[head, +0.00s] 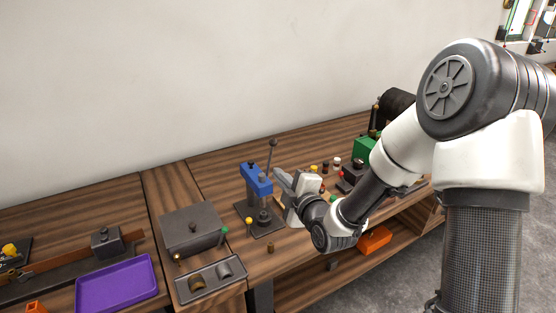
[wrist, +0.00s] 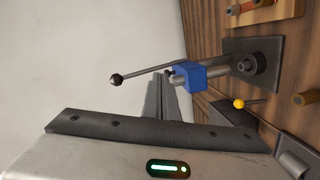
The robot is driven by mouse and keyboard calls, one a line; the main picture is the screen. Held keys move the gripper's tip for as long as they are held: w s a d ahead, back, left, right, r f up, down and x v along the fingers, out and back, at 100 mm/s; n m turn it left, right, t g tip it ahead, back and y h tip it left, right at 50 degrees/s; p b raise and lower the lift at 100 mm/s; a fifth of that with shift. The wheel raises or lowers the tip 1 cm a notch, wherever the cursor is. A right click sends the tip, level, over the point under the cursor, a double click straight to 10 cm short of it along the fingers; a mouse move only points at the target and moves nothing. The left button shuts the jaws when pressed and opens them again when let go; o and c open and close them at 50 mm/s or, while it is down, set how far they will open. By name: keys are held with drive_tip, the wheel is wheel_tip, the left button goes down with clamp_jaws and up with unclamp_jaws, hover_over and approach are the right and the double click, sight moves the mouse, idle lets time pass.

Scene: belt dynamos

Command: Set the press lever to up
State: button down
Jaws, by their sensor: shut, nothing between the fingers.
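The press has a blue head (head: 257,179) on a dark post and base plate on the bench. Its thin lever (head: 269,158) rises steeply from the head, leaning slightly right, to a dark ball knob (head: 273,142). In the wrist view the lever (wrist: 150,72) runs from the blue head (wrist: 190,76) to the ball (wrist: 117,80), pointing toward the wall side. My gripper (head: 280,175) is just right of the press head, below the knob. Its shut, empty fingers (wrist: 160,80) lie close to the lever in the wrist view; I cannot tell whether they touch it.
A grey box (head: 191,228), a grey tray with metal parts (head: 211,281) and a purple tray (head: 116,284) stand left of the press. A yellow-knobbed pin (head: 248,222) is near the base. Several small coloured parts and a green block (head: 365,149) lie to the right.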

drive_tip(key=s+d+n+t+y+b, duration=0.15)
drive_tip(key=s+d+t, duration=0.35)
drive_tip(key=s, duration=0.6)
drive_tip(key=b, duration=0.5)
approach(275, 145)
drive_tip(key=shift+n+t+h, duration=0.25)
drive_tip(key=shift+t+h, duration=0.15)
drive_tip(key=shift+h, duration=0.05)
drive_tip(key=x, duration=0.6)
drive_tip(key=shift+w+a+f, duration=0.1)
drive_tip(key=shift+w+a, duration=0.05)
drive_tip(key=shift+a, duration=0.25)
